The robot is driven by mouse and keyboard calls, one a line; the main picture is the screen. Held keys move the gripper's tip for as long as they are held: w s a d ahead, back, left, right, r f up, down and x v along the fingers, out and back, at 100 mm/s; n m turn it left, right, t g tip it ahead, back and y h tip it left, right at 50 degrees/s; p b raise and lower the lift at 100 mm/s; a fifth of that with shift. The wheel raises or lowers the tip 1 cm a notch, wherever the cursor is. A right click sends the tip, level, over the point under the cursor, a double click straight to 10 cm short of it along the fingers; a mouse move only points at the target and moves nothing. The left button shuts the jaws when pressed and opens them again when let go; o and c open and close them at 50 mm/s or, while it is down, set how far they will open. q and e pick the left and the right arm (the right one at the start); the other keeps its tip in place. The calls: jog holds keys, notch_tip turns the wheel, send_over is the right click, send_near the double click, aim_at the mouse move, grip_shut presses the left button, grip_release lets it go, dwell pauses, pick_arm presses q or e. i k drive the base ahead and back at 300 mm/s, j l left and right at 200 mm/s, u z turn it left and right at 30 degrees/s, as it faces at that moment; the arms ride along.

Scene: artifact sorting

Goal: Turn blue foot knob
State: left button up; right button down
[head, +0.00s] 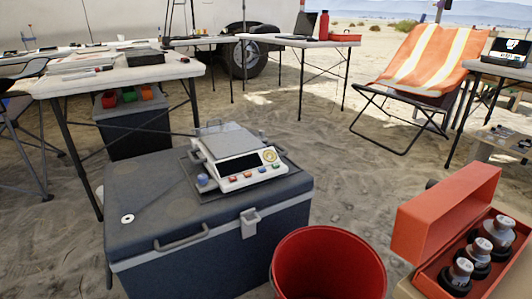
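A white weighing scale (240,182) with a dark display (239,164) and a grey top plate (228,141) sits on a dark tray on a grey cooler box. A small blue foot knob (202,180) is at the scale's front left corner. Several small coloured buttons run along the front panel, and a round yellowish dial (269,156) is at its right. The knob's underside and the scale's back corners are hard to make out. Neither of my grippers is in view, and nothing touches the knob.
The grey cooler box (215,262) has a front latch and handle. A red bucket (330,232) stands at its front right. An open orange case (440,215) with metal weights is at the right. A cluttered white table (110,77) is behind left. Open sand lies beyond the cooler.

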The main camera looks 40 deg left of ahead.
aim_at(202, 178)
jog(key=u, duration=1.65)
